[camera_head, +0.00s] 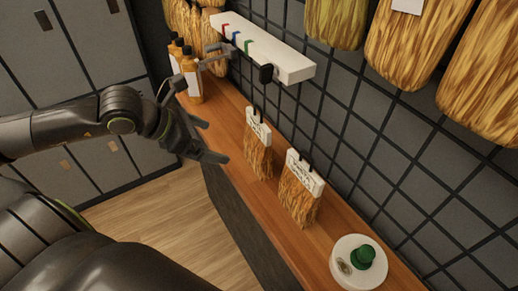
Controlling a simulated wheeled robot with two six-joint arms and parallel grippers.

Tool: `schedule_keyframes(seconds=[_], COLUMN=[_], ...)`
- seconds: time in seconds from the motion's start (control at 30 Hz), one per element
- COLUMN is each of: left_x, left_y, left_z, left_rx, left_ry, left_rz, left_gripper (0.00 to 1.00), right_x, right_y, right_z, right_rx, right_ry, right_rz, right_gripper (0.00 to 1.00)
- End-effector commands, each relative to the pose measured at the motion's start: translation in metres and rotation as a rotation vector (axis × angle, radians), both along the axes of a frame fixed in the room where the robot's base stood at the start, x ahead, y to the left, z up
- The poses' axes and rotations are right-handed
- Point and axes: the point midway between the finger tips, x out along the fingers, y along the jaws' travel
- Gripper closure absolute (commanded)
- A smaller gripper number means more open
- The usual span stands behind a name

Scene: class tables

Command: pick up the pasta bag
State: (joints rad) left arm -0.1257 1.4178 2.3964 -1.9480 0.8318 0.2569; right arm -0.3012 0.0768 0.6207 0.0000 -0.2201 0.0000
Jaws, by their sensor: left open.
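Two brown-and-tan patterned bags with white labelled tops stand upright on the wooden counter. The farther pasta bag (257,158) is near the middle of the view, and a similar nearer bag (298,203) stands to its lower right. I cannot tell from the picture which one the task means. My left gripper (214,142) is open and empty, to the left of the farther bag and apart from it, by the counter's front edge. My right gripper is not in view.
The wooden counter (230,128) runs along a dark tiled wall. Orange bottles (192,78) stand at its far end. A white wall unit (262,48) juts out above it. Large patterned bags (410,45) hang above.

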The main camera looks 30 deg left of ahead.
Motion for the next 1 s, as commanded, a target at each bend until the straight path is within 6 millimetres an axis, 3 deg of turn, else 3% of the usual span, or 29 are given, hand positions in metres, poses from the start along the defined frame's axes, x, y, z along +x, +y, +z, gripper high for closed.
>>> schedule_keyframes(seconds=[0.23, 1.0], left_x=[0.011, 0.045], left_y=[-0.009, -0.032], left_z=[-0.013, -0.053], left_rx=[-0.010, -0.011], left_ry=[-0.002, 0.001], left_rz=[-0.004, -0.001], left_gripper=[0.00, 0.00], right_x=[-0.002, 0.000], right_y=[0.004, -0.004], right_z=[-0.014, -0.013], right_rx=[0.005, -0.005], right_ry=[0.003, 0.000], right_rz=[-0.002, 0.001], right_gripper=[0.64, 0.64])
